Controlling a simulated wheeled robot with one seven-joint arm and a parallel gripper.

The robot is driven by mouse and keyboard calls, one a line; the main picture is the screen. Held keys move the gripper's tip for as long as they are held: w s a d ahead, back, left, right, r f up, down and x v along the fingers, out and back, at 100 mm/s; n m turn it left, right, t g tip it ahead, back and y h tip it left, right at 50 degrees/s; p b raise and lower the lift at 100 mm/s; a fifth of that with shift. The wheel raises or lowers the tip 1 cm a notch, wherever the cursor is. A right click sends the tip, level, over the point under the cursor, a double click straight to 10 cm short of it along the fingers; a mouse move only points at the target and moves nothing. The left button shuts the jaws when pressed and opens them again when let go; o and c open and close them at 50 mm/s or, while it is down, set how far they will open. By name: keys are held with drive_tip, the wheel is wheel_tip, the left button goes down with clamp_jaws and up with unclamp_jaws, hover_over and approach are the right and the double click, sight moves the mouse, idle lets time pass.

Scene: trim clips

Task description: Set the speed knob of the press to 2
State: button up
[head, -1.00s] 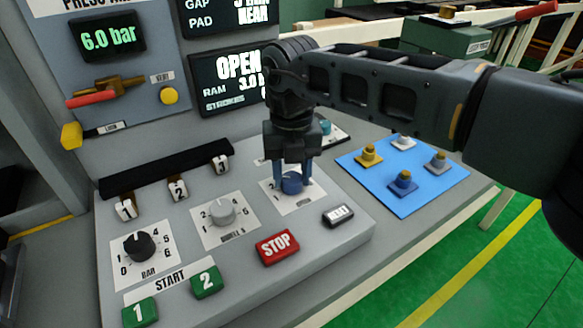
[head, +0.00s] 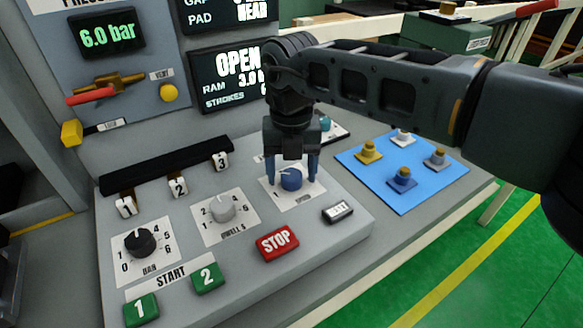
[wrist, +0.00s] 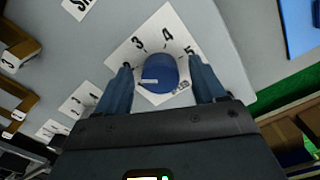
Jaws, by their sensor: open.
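The speed knob (head: 291,179) is blue with a white pointer line and sits on a white dial card at the right of the press panel. In the wrist view the knob (wrist: 157,70) shows between my fingers, with 3, 4 and 5 readable around it. The left finger partly covers the numbers on that side. The pointer line is at the knob's left, pointing left; I cannot tell exactly which number it meets. My gripper (head: 290,180) is open, pointing down, with one finger on each side of the knob and gaps showing between.
The dwell knob (head: 222,210) is grey and the bar knob (head: 140,243) is black. A blue mat (head: 405,200) with several loose knobs lies to the right.

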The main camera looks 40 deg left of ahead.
sight(292, 173)
wheel_tip(292, 173, up, 8)
drive_tip(key=shift+f+b, duration=0.1)
drive_tip(key=shift+b, duration=0.45)
idle(0.5)
